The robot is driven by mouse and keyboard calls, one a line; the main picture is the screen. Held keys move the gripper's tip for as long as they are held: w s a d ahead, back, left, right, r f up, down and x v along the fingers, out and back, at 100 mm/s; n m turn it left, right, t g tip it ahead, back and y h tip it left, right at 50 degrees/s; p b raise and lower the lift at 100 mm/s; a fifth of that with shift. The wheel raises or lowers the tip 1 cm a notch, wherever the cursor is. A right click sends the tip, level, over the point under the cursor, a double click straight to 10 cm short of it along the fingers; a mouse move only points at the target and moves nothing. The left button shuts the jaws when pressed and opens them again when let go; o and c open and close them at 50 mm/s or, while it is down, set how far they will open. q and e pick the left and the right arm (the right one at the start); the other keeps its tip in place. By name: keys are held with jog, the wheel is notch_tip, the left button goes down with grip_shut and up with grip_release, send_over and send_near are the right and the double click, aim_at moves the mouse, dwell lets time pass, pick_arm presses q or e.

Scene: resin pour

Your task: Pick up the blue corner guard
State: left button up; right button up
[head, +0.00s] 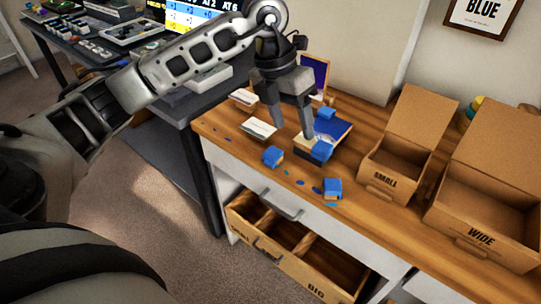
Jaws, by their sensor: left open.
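Several blue corner guards lie on the wooden worktop: one at the front left (272,156), one at the front right (333,188), one at the near edge of a blue-and-white panel (334,130), and one at that panel's far side (325,113). The guard at the panel's near edge (321,151) sits just below and right of my fingers. My left gripper (293,133) points down over the worktop, its two fingers apart with nothing between them. One finger partly covers the panel. I cannot tell whether a fingertip touches anything. My right gripper is not in view.
An open cardboard box marked SMALL (390,181) and one marked WIDE (481,240) stand at the right. An open drawer with compartments (262,251) juts out below the worktop. White cards (259,128) lie left of the gripper. Small blue bits litter the front edge.

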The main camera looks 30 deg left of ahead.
pick_arm(q)
jog(key=a+r+n+y, duration=0.1)
jog(key=a+r+y, duration=0.15)
jog(key=a, duration=0.35)
send_over(273, 152)
jog(key=s, duration=0.1)
jog(key=shift+t, duration=0.3)
notch_tip(273, 152, down, 10)
jog(key=shift+r, duration=0.2)
jog(key=shift+w+f+p, duration=0.2)
jog(key=shift+f+p, duration=0.15)
jog(key=shift+f, duration=1.1)
jog(key=shift+w+f+p, duration=0.2)
jog(key=shift+f+p, duration=0.1)
jog(key=shift+f, duration=1.1)
jog(key=c, duration=1.1)
